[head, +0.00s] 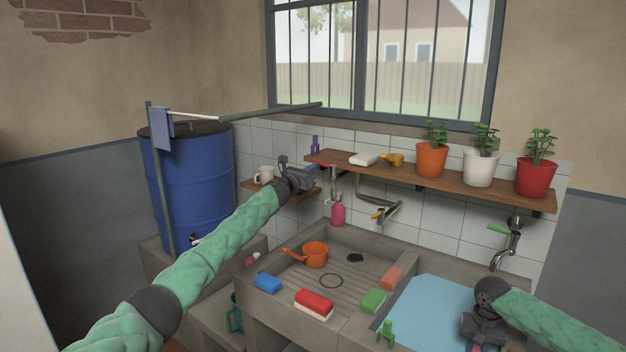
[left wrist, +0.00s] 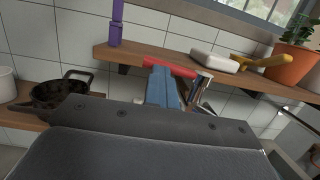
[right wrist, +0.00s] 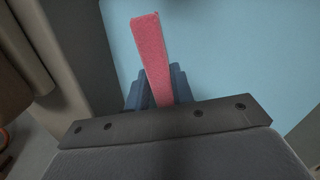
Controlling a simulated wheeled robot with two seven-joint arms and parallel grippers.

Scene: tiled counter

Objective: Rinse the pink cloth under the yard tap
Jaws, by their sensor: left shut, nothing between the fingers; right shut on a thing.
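The pink cloth (right wrist: 152,55) is a narrow strip between my right gripper's fingers in the right wrist view, above light blue water. My right gripper (head: 478,345) is shut on it, low over the water basin in the head view. My left gripper (head: 312,178) is shut and empty by the wall below the shelf. In the left wrist view its blue fingertips (left wrist: 163,85) are at the red tap handle (left wrist: 170,67); whether they touch is unclear. The metal tap (head: 334,186) is partly hidden. No running water is visible.
The left sink (head: 330,270) holds an orange dipper (head: 315,254); a red brush (head: 314,303) and blue sponge (head: 267,283) lie on its rim. A green-handled tap (head: 508,242) overhangs the water basin (head: 428,300). A wooden shelf (head: 400,173) carries pots.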

